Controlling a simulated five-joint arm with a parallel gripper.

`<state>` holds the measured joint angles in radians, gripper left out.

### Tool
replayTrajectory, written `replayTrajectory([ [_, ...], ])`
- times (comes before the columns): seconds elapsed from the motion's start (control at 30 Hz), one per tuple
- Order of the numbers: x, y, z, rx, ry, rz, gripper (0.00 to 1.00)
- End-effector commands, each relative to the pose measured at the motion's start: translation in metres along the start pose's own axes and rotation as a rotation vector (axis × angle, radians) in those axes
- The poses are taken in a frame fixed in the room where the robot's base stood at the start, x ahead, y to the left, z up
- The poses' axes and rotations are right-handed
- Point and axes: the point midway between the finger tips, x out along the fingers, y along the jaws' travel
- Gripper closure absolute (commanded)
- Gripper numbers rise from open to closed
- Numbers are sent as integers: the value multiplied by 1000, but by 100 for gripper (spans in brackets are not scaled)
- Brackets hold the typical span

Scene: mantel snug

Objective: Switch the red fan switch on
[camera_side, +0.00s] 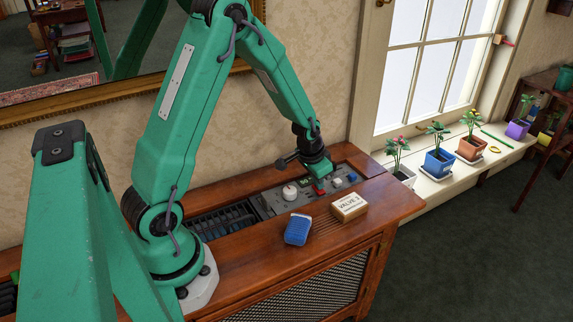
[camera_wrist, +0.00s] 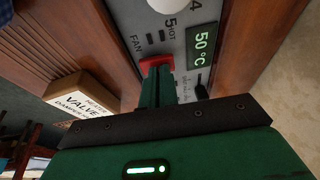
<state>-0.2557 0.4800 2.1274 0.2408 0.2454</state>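The red fan switch (camera_wrist: 156,62) is on the grey control panel (camera_wrist: 183,22), next to the printed word FAN. It also shows in the side view as a small red piece (camera_side: 320,186) just below my gripper. My gripper (camera_wrist: 158,73) has its two green fingers close together, with no clear gap between them. Their tips are at the red switch and cover part of it. I cannot tell whether they touch it or which way the switch is tilted.
A white knob (camera_side: 290,191) and a 50 °C display (camera_wrist: 203,45) are on the panel. A VALVE box (camera_side: 349,207) and a blue sponge-like block (camera_side: 298,229) lie on the wooden top in front. Potted plants line the windowsill (camera_side: 437,185) at right.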

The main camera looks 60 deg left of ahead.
Motion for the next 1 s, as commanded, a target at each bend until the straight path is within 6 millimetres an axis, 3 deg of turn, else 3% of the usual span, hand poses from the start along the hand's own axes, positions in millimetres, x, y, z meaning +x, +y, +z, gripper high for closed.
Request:
replayTrajectory([
  [0.63, -4, 3, -1, 0, 0, 2, 100],
  [1.0, -35, 6, -10, 1, 3, 5, 100],
])
